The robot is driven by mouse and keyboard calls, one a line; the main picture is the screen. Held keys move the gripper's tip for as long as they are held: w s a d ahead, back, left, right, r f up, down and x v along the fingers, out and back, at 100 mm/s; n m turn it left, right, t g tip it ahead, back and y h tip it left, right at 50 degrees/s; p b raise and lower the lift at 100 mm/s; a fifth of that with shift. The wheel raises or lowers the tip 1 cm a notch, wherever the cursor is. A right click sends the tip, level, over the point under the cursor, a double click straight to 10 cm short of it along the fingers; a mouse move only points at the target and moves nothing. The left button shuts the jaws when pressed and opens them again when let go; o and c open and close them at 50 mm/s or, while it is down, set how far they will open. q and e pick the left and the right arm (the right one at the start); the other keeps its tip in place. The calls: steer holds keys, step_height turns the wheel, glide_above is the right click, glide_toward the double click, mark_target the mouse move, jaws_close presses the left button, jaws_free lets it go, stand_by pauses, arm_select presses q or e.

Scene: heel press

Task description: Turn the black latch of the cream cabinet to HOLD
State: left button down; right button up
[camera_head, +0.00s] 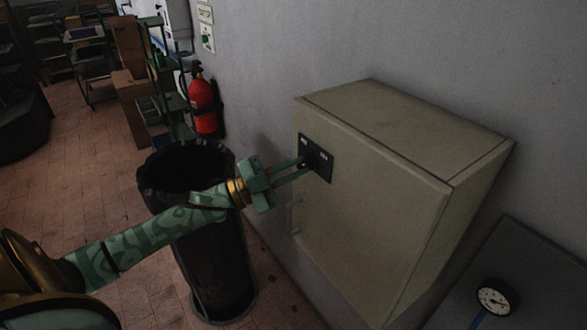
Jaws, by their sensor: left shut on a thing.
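The cream cabinet (375,220) is mounted on the grey wall right of centre, its door facing left toward me. A dark latch plate (325,173) with small pale labels sits near the door's upper left edge. The black latch (312,160) is on this plate, partly hidden by my fingers, so its setting cannot be read. My left gripper (303,168) reaches in from the left, with its green fingers at the plate, shut on the black latch. My right gripper is not in view.
A tall dark bin (215,265) stands below my left forearm, close to it. A red fire extinguisher (205,105) hangs on the wall behind. A dark panel with a round gauge (494,298) is at the lower right. Shelving and boxes stand at the upper left; the tiled floor is open at left.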

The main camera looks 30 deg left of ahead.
arm_select(q)
steer(key=c, duration=1.5)
jaws_free()
steer(key=shift+o, duration=0.2)
steer(key=b+v, duration=0.3)
steer(key=v, duration=1.3)
steer(key=shift+a, duration=0.15)
steer(key=shift+f, duration=0.1)
